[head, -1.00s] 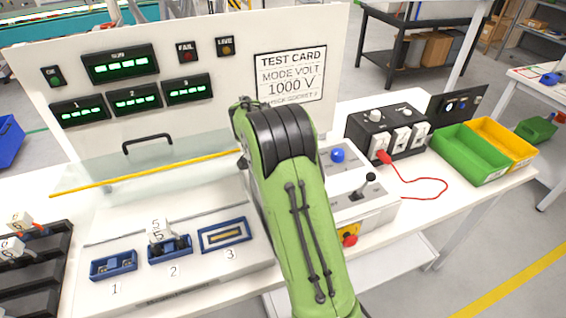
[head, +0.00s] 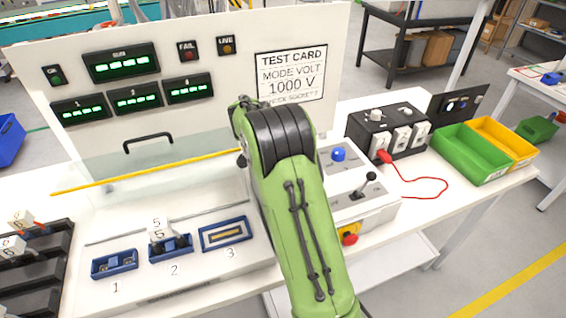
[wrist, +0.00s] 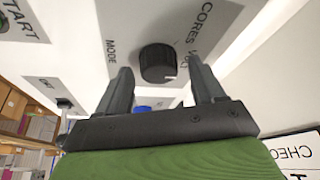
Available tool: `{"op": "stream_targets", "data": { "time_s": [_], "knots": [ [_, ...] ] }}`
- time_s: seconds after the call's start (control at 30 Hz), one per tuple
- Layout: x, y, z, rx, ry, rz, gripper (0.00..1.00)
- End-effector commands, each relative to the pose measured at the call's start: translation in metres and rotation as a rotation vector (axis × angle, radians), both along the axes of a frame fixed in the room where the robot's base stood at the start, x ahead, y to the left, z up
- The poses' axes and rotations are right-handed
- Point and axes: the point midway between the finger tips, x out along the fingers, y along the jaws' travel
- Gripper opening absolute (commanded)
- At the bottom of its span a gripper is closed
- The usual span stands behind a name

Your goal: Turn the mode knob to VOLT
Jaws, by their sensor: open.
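The mode knob (wrist: 157,62) is a round black ribbed knob on a light panel in the wrist view. A small white mark shows at its lower right edge. The word MODE is printed to its left, CORES at its upper right, and VOLT at its right, partly hidden by a finger. My gripper (wrist: 160,68) is open, with one finger on each side of the knob. I see gaps between fingers and knob; I cannot tell how deep the tips reach. In the head view my arm hides the knob and gripper. The test card (head: 291,76) there reads MODE VOLT, 1000 V.
A blue button (head: 338,155) and a black lever (head: 364,186) stand right of my arm, above a red emergency button (head: 348,239). A black socket box (head: 375,135) with a red cable is further right, beside green (head: 484,166) and yellow bins. A yellow-edged clear cover (head: 150,172) is left.

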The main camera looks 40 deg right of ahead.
Motion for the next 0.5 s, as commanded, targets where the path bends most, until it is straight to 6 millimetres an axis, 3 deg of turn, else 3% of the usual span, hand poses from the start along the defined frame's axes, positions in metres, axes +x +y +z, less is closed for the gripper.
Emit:
{"op": "stream_targets", "data": {
  "time_s": [0.17,0.5],
  "knots": [
    [0.000,0.006,0.015,-0.001,-0.002,0.003,0.68],
    [-0.005,0.042,0.104,0.000,-0.004,0.004,0.68]
  ]
}}
